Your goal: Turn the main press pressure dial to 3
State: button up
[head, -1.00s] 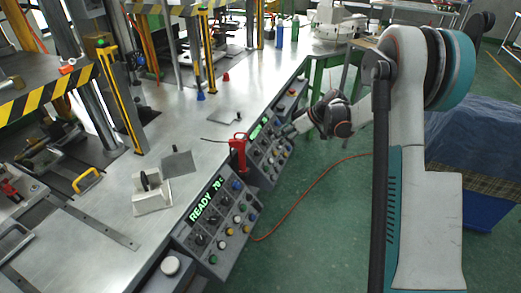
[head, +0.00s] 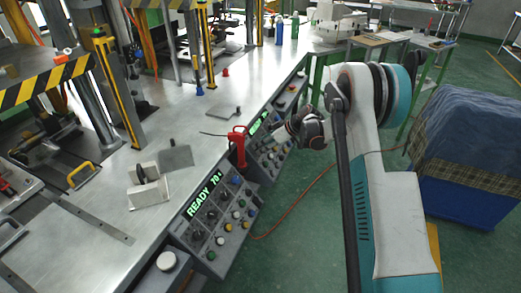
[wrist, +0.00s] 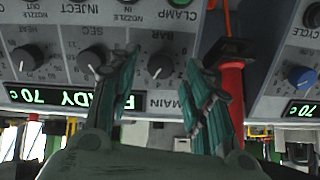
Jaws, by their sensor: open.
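In the wrist view, which is upside down, a black dial (wrist: 162,65) sits on the grey control panel between the "BAR" and "MAIN" lettering. My gripper (wrist: 161,58) is open, with one teal finger on either side of this dial. I cannot tell whether the fingers touch it, and its pointer setting is not readable. In the head view, my gripper (head: 284,136) is at the far control panel (head: 268,158), and the dial there is too small to make out.
In the wrist view, dials marked SEC (wrist: 92,60) and HEAT (wrist: 27,57) are left of my fingers. A red-handled tool (wrist: 231,95) hangs close on the right. The near panel (head: 215,218) reads READY 70. A blue crate (head: 455,200) stands on the floor at right.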

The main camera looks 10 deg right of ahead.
jog(key=shift+x, duration=1.05)
jog(key=shift+r, duration=0.1)
jog(key=c, duration=1.1)
jog(key=shift+o, duration=0.2)
jog(key=shift+n, duration=0.3)
jog(key=n, duration=0.5)
jog(key=shift+s, duration=0.15)
jog(key=n+t, duration=0.1)
jog(key=n, duration=0.4)
jog(key=shift+n, duration=0.3)
